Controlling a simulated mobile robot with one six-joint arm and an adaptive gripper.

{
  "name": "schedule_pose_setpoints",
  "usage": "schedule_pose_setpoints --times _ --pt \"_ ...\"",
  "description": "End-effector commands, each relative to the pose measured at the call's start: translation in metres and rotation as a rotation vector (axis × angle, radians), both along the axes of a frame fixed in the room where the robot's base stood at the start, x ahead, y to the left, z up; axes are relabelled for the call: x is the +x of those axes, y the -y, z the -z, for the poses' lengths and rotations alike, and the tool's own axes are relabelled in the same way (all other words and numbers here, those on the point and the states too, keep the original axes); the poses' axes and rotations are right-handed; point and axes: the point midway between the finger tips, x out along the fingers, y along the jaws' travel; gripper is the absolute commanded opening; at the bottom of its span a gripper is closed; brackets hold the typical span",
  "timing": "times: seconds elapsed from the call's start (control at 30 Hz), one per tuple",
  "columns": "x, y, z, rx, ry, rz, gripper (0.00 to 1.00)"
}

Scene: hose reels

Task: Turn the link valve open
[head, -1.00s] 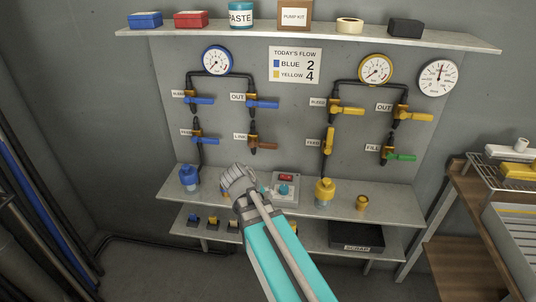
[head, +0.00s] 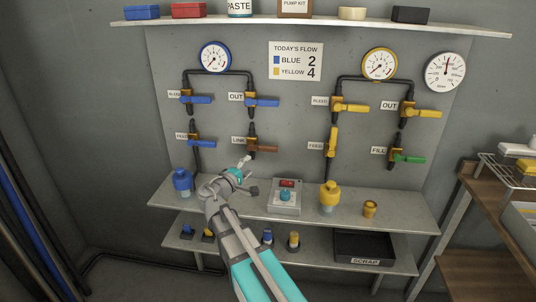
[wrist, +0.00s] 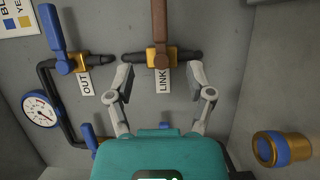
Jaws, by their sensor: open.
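The link valve (head: 262,148) is on the wall panel, with a brass body and a brown lever pointing right, crosswise to its upright pipe. In the wrist view the link valve (wrist: 160,56) is ahead of my gripper, its lever running up out of the frame. The LINK label (wrist: 164,80) shows between the fingertips in that picture. My gripper (head: 248,177) is open and empty, just below and left of the valve in the head view. In the wrist view its fingers (wrist: 160,78) are spread wide, apart from the lever.
The blue OUT valve (head: 262,102) is above the link valve, and the yellow feed valve (head: 331,142) is to its right. A grey box with a red display (head: 285,196) and a yellow canister (head: 329,196) stand on the shelf below. A blue canister (head: 183,181) stands left of my arm.

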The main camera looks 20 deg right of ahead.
Motion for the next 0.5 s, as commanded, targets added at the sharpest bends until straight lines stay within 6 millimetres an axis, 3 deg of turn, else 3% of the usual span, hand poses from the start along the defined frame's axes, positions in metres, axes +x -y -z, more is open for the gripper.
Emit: schedule_pose_setpoints --times 0.5 --pt "0.0034 0.0035 -0.0005 -0.001 0.0 0.0 0.69"
